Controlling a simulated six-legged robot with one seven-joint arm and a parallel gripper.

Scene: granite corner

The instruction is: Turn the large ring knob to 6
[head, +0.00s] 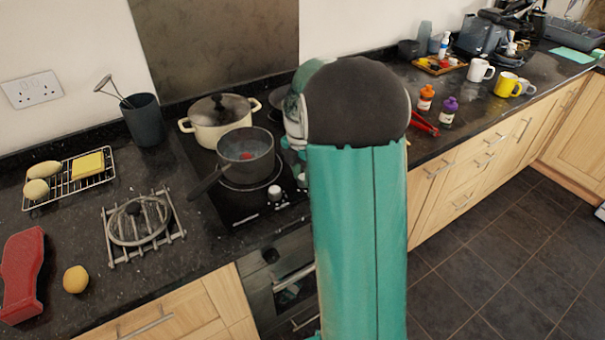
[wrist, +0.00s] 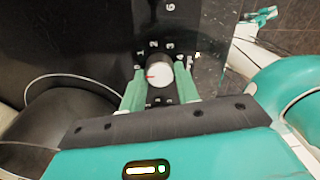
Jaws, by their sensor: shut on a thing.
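A round white knob (wrist: 158,75) stands on the black hob panel in the wrist view. A red mark shows on its left side. Pale numerals ring it, with 1 and 2 at its upper left; several others are blurred or partly covered by the fingers. My gripper (wrist: 160,88) has its two green fingers on either side of this knob and is shut on it. In the head view my arm hides the gripper. A white knob (head: 275,192) shows at the hob's front edge; I cannot tell whether it is the held one.
A grey saucepan (head: 246,157) with its handle to the front left and a lidded cream pot (head: 218,122) stand on the hob (head: 238,207). A wire trivet with a glass lid (head: 139,224) lies left of it. Mugs and bottles stand on the right counter.

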